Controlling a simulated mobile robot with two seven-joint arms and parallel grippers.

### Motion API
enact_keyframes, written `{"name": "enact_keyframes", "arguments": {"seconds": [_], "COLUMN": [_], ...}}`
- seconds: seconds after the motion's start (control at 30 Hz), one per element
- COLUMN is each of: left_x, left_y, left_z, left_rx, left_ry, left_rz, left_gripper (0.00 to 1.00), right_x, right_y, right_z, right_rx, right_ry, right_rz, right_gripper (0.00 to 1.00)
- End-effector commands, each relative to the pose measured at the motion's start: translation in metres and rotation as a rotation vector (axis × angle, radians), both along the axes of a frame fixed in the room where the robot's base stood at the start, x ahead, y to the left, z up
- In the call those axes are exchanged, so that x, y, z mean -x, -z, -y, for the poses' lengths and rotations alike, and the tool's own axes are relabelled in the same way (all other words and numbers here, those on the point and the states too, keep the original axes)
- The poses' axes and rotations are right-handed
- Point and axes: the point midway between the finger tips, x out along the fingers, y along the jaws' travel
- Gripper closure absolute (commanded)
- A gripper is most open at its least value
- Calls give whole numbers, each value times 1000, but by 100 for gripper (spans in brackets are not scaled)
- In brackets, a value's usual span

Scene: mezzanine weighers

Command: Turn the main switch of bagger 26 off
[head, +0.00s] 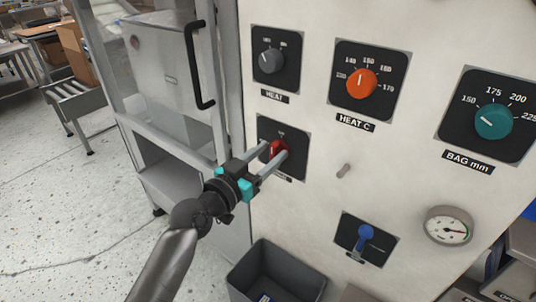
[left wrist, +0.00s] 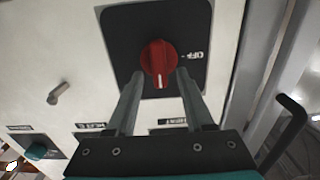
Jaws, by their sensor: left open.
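The red rotary switch (head: 278,149) sits on a black plate (head: 297,128) on the pale machine front, below the grey HEAT knob. In the left wrist view the red knob (left wrist: 158,57) has a white mark pointing to the picture's bottom. The word OFF (left wrist: 197,55) is to the knob's right there, so the mark is not at OFF. My left gripper (head: 273,150) is open, its fingertips on either side of the knob; it also shows in the left wrist view (left wrist: 160,76). I cannot tell whether they touch it. The label below the switch is mostly hidden. My right gripper is not in view.
The panel also bears a grey knob (head: 271,60), an orange knob (head: 362,83), a teal knob (head: 493,122), a blue lever (head: 364,236), a gauge (head: 448,226) and a protruding peg (head: 344,170). A black door handle (head: 190,65) is at left. A grey bin (head: 275,268) stands below.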

Motion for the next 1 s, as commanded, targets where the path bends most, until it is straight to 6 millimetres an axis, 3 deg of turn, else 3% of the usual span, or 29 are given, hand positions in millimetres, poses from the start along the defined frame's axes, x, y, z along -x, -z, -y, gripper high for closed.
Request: {"name": "enact_keyframes", "arguments": {"seconds": [0.17, 0.63, 1.0], "left_x": [0, 0, 0], "left_y": [0, 0, 0], "left_z": [0, 0, -1], "left_rx": [0, 1, 1], "left_ry": [0, -1, -1], "left_rz": [0, -1, -1], "left_gripper": [48, 99, 100], "right_x": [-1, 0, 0], "right_y": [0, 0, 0], "right_z": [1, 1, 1], "right_rx": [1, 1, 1], "right_ry": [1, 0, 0], "right_rz": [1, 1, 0], "right_gripper": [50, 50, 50]}}
